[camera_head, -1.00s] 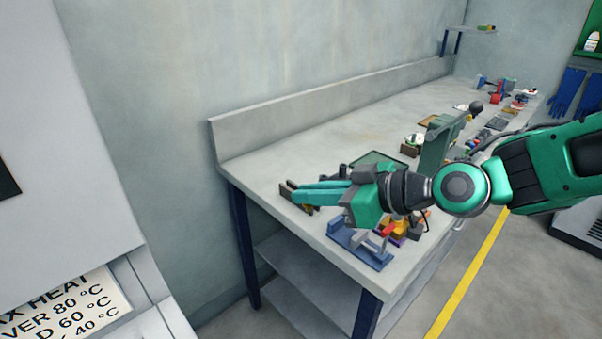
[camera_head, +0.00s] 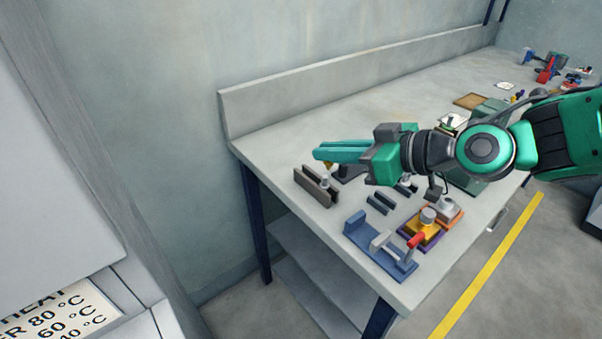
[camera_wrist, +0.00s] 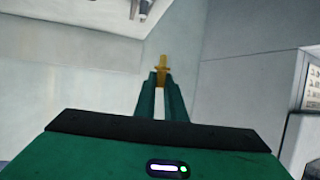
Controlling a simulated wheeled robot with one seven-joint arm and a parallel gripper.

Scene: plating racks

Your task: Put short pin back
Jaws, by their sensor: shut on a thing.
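My gripper (camera_head: 320,155) is shut on a small brass-coloured pin. In the wrist view the pin (camera_wrist: 162,68) stands out beyond the fingertips and has a wider collar. In the head view only a little yellow of the pin (camera_head: 328,165) shows under the fingertips. The gripper is over the near left end of the bench. Just below it is a brown slotted block (camera_head: 312,187) with a pale upright piece in or beside it; which one I cannot tell. I cannot tell whether the pin touches anything.
The grey bench (camera_head: 290,130) has clear room at the back left. A blue fixture with a red-tipped lever (camera_head: 385,243) stands near the front edge. Beside it are yellow and orange blocks (camera_head: 425,232) and dark bars (camera_head: 382,202). More items lie at the far right.

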